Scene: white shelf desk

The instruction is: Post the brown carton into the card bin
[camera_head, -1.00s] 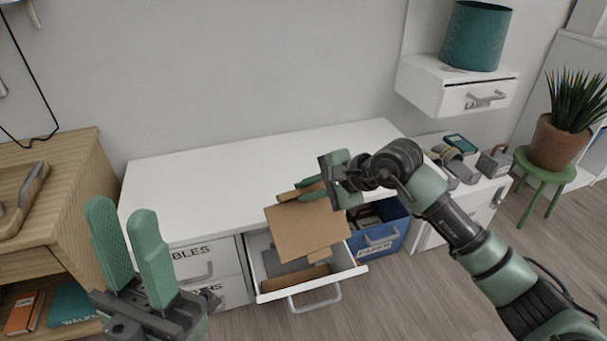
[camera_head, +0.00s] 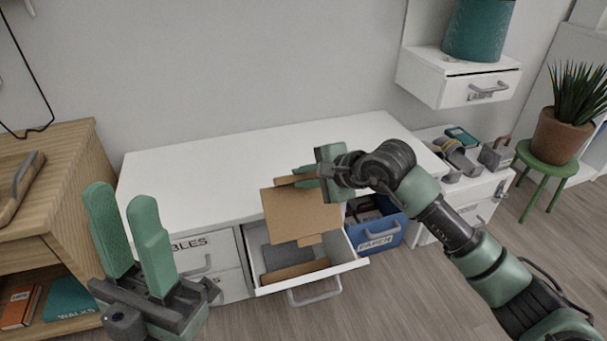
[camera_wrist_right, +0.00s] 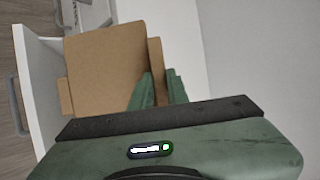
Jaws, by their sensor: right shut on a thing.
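The brown carton (camera_head: 298,216) is a flat piece with flaps, held tilted above the open drawer. It also shows in the right wrist view (camera_wrist_right: 100,72). My right gripper (camera_head: 306,177) is shut on its upper edge. The white drawer (camera_head: 349,266) is pulled out from the desk and holds brown card pieces (camera_head: 295,272) and a grey item. I cannot read a label on its front, so I cannot tell whether it is the card bin. The carton hides the drawer's back part. My left gripper (camera_head: 124,208) is open and empty, at the lower left.
A blue bin (camera_head: 376,238) marked PAPER stands right of the drawer. The white desk top (camera_head: 220,178) is bare. Shut drawers (camera_head: 205,262) lie to the left. A wooden cabinet (camera_head: 60,185) stands far left, and a plant (camera_head: 560,120) on a green stool stands far right.

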